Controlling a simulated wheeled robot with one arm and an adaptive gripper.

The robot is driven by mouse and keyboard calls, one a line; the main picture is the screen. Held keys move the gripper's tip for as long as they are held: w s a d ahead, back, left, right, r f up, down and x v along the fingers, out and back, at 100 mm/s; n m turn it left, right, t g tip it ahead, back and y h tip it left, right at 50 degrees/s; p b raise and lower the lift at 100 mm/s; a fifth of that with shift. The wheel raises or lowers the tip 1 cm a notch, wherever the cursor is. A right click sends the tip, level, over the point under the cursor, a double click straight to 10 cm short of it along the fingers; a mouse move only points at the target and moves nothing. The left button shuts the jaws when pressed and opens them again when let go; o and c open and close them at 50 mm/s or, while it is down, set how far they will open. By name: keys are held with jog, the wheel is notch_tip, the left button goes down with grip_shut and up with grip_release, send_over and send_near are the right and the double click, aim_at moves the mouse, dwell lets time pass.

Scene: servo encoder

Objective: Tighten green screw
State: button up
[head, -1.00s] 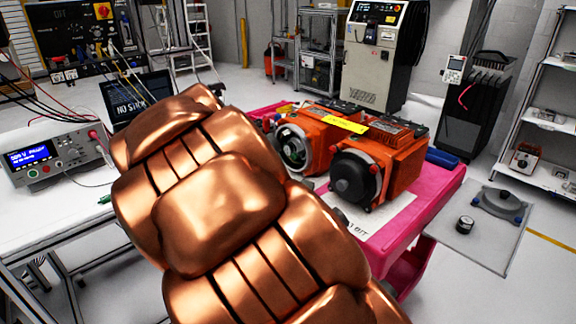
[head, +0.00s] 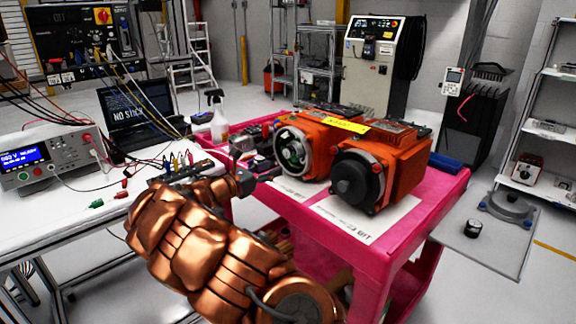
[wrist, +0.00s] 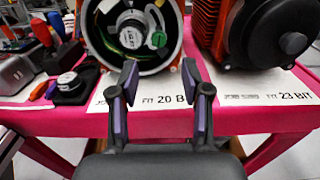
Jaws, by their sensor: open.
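The left orange servo motor (head: 322,144) stands on the pink cart with its round end open toward me. In the wrist view its open housing (wrist: 90,35) shows a round encoder (wrist: 131,27) with a white-labelled centre and a green screw (wrist: 156,40) at its lower right. In the head view the screw is too small to make out clearly. My gripper (wrist: 160,84) is open and empty, in front of and below the housing, with its dark fingers apart and not touching the motor. In the head view my gripper (head: 244,170) is at the cart's left edge.
A second orange motor (head: 400,165) with a black end cap stands close on the right. Paper sheets (head: 368,218) lie before the motors on the pink cart (head: 425,215). A dark encoder part (wrist: 72,86) and several tools crowd the left. The white bench (head: 60,210) is left of my arm.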

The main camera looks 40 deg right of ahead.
aim_at(292, 159)
jog(key=shift+d, duration=3.9)
jog(key=shift+c, duration=0.4)
grip_shut()
